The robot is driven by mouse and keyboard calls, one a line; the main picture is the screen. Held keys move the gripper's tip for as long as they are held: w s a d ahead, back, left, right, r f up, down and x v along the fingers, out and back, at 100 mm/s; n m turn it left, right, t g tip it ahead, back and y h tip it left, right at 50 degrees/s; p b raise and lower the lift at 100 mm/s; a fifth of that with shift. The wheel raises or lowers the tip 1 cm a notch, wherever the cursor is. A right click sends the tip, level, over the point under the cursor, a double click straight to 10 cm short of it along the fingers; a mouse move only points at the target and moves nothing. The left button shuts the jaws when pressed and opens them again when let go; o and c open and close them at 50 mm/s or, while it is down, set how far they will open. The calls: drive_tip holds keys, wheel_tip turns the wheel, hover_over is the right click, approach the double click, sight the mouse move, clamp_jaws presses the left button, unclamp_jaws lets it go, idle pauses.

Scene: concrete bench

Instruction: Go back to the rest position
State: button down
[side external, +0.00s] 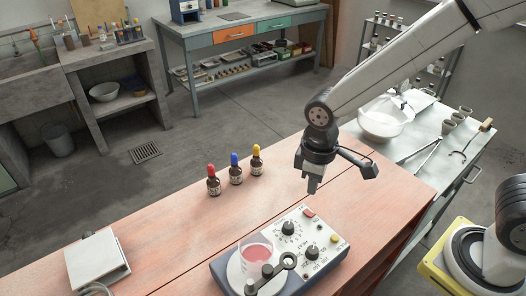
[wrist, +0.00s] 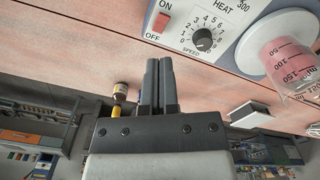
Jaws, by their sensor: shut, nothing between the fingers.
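My gripper (side external: 312,186) is shut and empty, held above the reddish bench behind the hotplate. In the wrist view my gripper's two dark fingers (wrist: 159,62) lie side by side with nothing between them. The hotplate stirrer (side external: 318,262) stands at the bench's front edge with a beaker of pink liquid (side external: 258,256) on its round plate. In the wrist view the hotplate's panel (wrist: 205,22) shows a speed knob and an on/off switch, with the beaker (wrist: 290,62) at the right.
Three dropper bottles stand left of my gripper: red-topped (side external: 213,183), blue-topped (side external: 236,172) and yellow-topped (side external: 256,163). A white box-like object (side external: 97,262) lies at the bench's left. A white bowl (side external: 384,120) and tools occupy the side table at right. The bench's middle left is clear.

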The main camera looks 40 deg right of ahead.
drive_tip(key=s+d+m+t, duration=0.2)
drive_tip(key=d+m, duration=0.4)
drive_tip(key=d, duration=0.5)
drive_tip(key=shift+s+d+f+t, duration=0.15)
drive_tip(key=shift+s+f+t, duration=0.15)
drive_tip(key=shift+s, duration=0.3)
idle(0.4)
